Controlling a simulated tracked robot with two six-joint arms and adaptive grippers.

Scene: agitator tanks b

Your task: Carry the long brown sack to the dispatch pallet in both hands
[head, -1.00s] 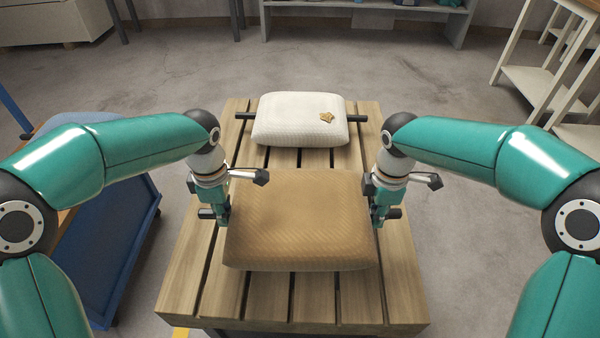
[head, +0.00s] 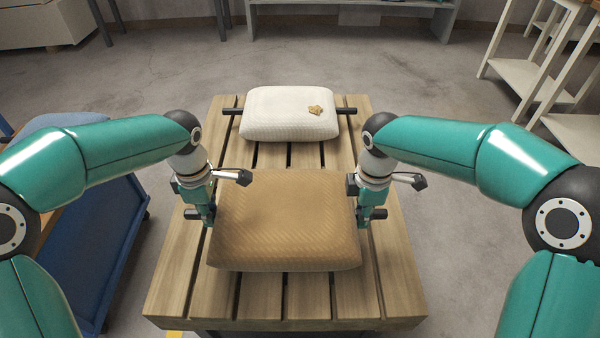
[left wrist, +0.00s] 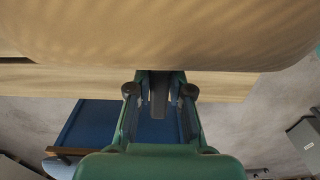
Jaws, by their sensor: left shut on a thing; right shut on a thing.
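The brown sack (head: 285,220) lies level over the near part of a slatted wooden pallet (head: 190,290). I cannot tell whether it rests on the slats or hangs just above them. My left gripper (head: 200,213) is shut on the dark bar end at the sack's left side. My right gripper (head: 366,212) is shut on the bar end at the right side. In the left wrist view, the left gripper's fingers (left wrist: 160,95) flank the dark bar, close against the sack (left wrist: 160,35). The sack's underside is hidden in the head view.
A white sack (head: 290,113) with a dark bar and a small tan mark lies on the pallet's far part, a narrow gap beyond the brown sack. A blue cart (head: 90,250) stands close on the left. White shelving (head: 540,75) stands far right. The floor behind the pallet is clear.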

